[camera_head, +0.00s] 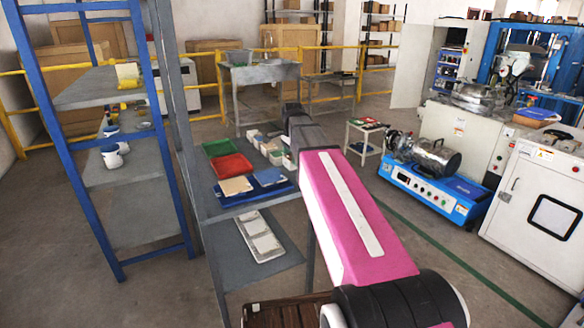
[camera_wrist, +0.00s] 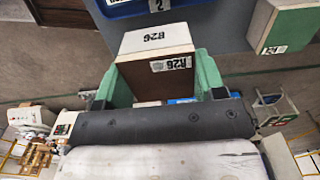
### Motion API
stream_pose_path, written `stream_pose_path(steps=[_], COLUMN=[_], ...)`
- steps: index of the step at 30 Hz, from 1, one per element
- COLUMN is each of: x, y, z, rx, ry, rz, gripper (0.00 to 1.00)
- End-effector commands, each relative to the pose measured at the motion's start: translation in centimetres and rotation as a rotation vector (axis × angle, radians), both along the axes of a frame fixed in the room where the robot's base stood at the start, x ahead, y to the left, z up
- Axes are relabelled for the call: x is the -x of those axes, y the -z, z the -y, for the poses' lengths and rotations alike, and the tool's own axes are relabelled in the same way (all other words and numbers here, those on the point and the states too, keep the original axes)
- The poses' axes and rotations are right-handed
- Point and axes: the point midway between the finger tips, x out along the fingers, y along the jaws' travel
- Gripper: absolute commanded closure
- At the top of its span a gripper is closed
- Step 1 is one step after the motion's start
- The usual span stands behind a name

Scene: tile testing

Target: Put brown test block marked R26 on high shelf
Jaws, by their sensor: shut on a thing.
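The brown test block (camera_wrist: 138,74) is in the wrist view, with R26 labels on its pale upper face and its brown side. My gripper (camera_wrist: 158,78) has its green fingers on both sides of the block and is shut on it. In the head view my arm hides the gripper and the held block. A tall blue-framed rack stands at the left of the head view. Its upper grey shelf (camera_head: 88,92) carries a few yellow items at its right end and has bare room to the left. A lower shelf (camera_head: 95,172) holds white-and-blue containers.
A grey table (camera_head: 206,208) beside the rack holds a green tray (camera_head: 222,147), a red tray (camera_head: 231,166), a blue tray (camera_head: 260,197) and several small blocks. Another block, green-faced (camera_wrist: 288,30), is at the wrist view's upper right. The rack's blue posts border its shelves.

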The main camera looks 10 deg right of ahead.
Motion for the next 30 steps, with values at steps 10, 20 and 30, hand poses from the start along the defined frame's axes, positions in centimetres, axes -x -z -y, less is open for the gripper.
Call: stream_pose_path(steps=[10,20,30], x=[-2.7,-2.6,-2.6], y=[1.9,5.4,5.8], z=[1.4,1.4,1.4], rx=[0.0,0.0,0.0], ry=[0.0,-0.001,-0.001], rz=[0.0,-0.001,0.001], gripper=[0.57,0.57,0.57])
